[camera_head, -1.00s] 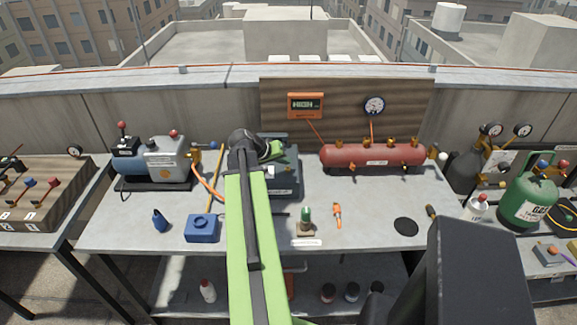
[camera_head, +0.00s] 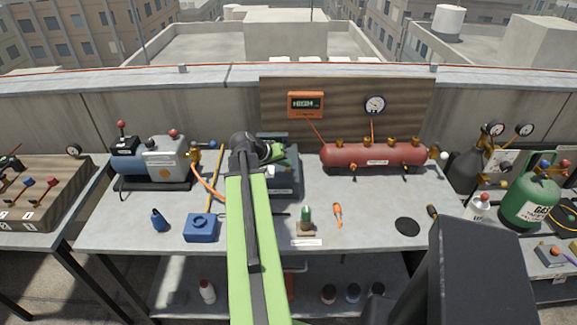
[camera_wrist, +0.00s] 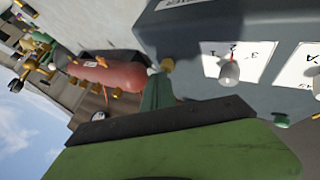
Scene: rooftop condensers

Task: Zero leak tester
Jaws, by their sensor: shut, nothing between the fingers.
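A dark grey box unit (camera_head: 288,186) stands on the bench, partly hidden behind my arm; I cannot read it as the leak tester for certain. In the wrist view its grey case (camera_wrist: 185,42) fills the upper right, with white number labels, a grey knob (camera_wrist: 229,72), a pale knob at the right edge and a green knob (camera_wrist: 282,121). My gripper (camera_head: 275,150) is over the unit in the head view. In the wrist view its green fingers (camera_wrist: 157,90) are shut and empty, close to the case; contact cannot be told. An orange display (camera_head: 305,104) on the backboard reads HIGH.
A red tank (camera_head: 372,156) with brass valves lies right of the unit. A pump (camera_head: 165,160) and blue box (camera_head: 201,228) stand left. A green-topped item (camera_head: 306,216) and an orange tool (camera_head: 338,213) lie in front. The bench between tank and black disc (camera_head: 407,226) is clear.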

